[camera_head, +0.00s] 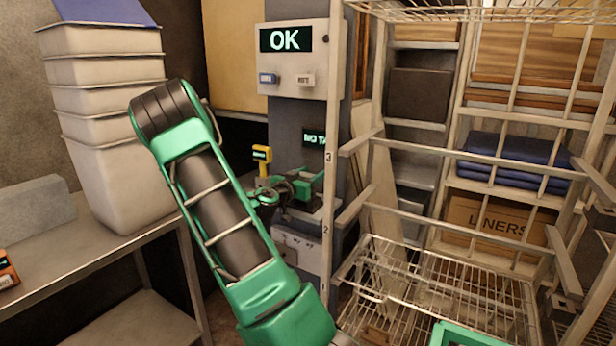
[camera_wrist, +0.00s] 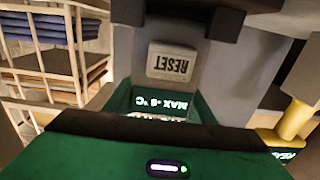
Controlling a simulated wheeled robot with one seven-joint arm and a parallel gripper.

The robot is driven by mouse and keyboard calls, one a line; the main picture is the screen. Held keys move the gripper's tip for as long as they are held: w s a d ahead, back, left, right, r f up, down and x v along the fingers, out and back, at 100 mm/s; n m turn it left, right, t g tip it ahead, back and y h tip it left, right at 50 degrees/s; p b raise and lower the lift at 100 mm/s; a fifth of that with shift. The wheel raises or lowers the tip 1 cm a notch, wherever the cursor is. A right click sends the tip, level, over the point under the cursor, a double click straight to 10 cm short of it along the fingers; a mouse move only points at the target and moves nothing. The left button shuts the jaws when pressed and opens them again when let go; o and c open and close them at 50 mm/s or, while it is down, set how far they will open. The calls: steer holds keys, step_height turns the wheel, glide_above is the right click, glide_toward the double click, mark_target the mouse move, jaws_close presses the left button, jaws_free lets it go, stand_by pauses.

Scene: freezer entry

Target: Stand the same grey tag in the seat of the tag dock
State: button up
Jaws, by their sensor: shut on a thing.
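My gripper (camera_head: 298,188) is in front of the grey station post, below a small dark display (camera_head: 315,138) that reads "NO TA", its end cut off. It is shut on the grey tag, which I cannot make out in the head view. In the wrist view, a light grey piece (camera_wrist: 172,61) marked "RESET" shows upside down beyond my gripper's green body. The dock's seat is hidden behind my gripper, so contact between tag and seat cannot be told.
The upper panel (camera_head: 297,56) shows "OK" above a blue and a pale button. A yellow reader-like unit (camera_head: 262,158) stands left of my gripper. A wire rack (camera_head: 430,290) is close on the right. Stacked bins (camera_head: 110,130) stand on the left bench.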

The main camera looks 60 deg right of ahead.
steer(key=shift+f, duration=0.4)
stand_by(0.4)
steer(key=o, duration=1)
steer(key=a, duration=1)
steer(key=shift+a, duration=0.4)
